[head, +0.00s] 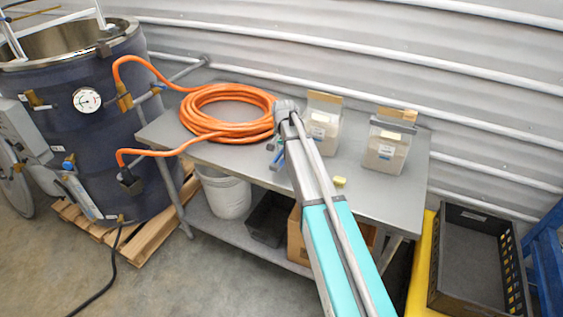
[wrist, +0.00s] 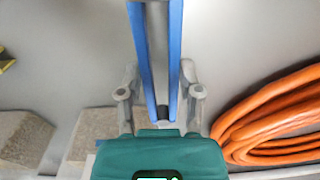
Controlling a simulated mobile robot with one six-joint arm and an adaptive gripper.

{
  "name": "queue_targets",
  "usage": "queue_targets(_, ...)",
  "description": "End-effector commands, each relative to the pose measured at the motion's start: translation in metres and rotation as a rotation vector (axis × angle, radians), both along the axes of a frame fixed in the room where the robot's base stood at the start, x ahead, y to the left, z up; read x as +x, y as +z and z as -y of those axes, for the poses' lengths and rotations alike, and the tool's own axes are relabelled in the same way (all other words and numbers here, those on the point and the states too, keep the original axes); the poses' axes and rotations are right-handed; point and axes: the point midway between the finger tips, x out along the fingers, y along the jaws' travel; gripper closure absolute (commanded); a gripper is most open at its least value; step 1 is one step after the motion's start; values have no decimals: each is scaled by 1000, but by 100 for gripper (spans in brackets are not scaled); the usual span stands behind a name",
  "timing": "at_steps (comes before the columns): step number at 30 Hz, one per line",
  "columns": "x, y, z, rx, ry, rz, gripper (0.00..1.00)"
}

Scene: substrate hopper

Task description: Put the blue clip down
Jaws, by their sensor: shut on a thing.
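The blue clip (wrist: 174,62) shows in the wrist view as two long blue legs, with a dark piece between them near the gripper. My gripper (wrist: 160,92) is shut on it, a grey finger on each side. In the head view my gripper (head: 278,143) is over the grey table (head: 235,160), just right of the orange hose coil. A small part of the blue clip (head: 278,158) shows below it there. Whether the clip touches the table is not clear.
The orange hose coil (head: 222,93) lies close on the left and runs to a dark vessel (head: 95,120). Two bags, one nearer (head: 323,125) and one farther right (head: 386,147), stand at the back. A small yellow block (head: 340,182) lies near the front edge.

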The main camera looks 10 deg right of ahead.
Motion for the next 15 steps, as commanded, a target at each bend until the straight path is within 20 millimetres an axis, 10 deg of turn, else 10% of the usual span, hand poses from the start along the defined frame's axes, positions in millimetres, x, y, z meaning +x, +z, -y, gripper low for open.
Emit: queue_targets(15,8,-19,1,0,0,0,97)
